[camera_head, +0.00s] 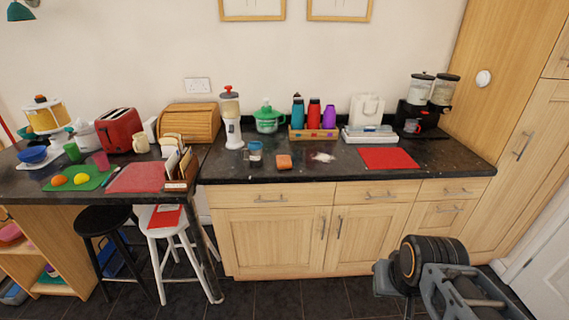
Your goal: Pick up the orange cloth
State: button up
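A small orange folded piece (284,161), which looks like the orange cloth, lies on the dark granite counter (340,171) near its front edge. It looks like a small block, and its fabric cannot be made out at this size. Nothing covers it. My arm shows at the lower right, in front of the cabinets, well apart from the cloth. My gripper's fingertips are not visible in this view.
A blue-lidded jar (255,148) stands left of the cloth; a pale crumpled item (322,157) lies to its right. A red mat (388,158) lies further right. Behind stand a green pot (267,119) and a bottle crate (313,134). Stools (165,222) stand left.

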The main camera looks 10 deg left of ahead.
aim_at(283, 162)
jog(key=u, duration=0.2)
jog(key=i, duration=0.3)
jog(key=u, duration=0.75)
jog(key=i, duration=1.5)
jog(key=z, duration=0.25)
